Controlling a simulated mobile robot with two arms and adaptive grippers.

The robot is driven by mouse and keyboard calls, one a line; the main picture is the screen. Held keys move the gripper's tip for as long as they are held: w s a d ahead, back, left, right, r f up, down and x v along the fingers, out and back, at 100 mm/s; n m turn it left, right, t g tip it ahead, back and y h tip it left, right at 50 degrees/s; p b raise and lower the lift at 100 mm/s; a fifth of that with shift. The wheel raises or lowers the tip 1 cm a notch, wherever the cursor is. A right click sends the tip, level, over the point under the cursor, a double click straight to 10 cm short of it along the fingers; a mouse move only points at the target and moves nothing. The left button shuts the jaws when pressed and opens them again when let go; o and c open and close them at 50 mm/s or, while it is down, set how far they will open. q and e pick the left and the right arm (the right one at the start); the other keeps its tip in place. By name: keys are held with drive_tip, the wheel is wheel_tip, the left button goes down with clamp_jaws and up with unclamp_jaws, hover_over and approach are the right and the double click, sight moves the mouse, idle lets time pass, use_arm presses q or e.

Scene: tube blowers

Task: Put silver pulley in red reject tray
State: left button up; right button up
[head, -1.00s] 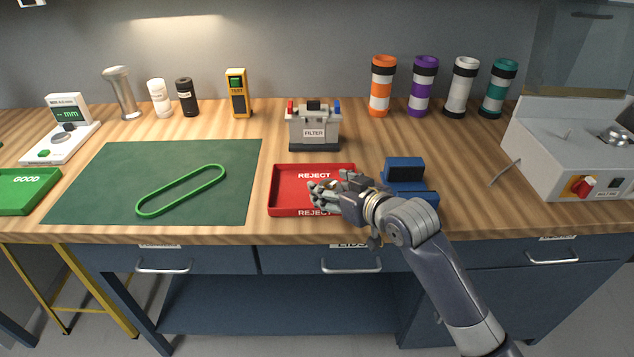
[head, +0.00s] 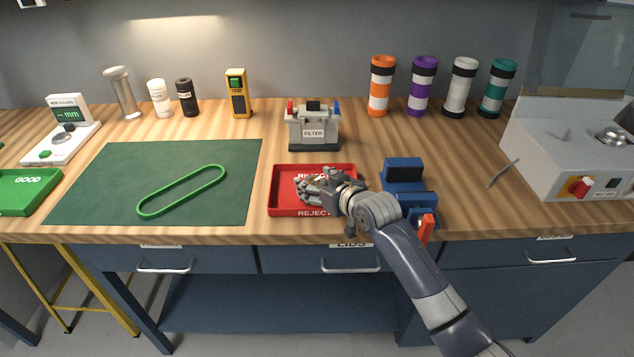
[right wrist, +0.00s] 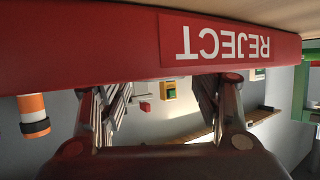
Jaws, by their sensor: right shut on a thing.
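The red reject tray (head: 273,203) lies on the bench right of the green mat, and its wall crosses the top of the right wrist view (right wrist: 90,45). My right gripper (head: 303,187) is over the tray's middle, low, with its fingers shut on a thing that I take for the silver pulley. The pulley cannot be made out apart from the grey fingers. In the right wrist view the fingers (right wrist: 160,90) run up behind the tray wall, which hides their tips. My left gripper is not in view.
A blue device (head: 405,180) with an orange-red part stands close to the right of the tray, beside my arm. A green belt (head: 180,190) lies on the mat (head: 110,170).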

drive_tip(key=o, duration=1.2)
drive_tip(key=shift+f, duration=0.1)
drive_tip(key=shift+r, duration=0.25)
drive_tip(key=v, duration=1.2)
drive_tip(key=shift+s+f, duration=0.1)
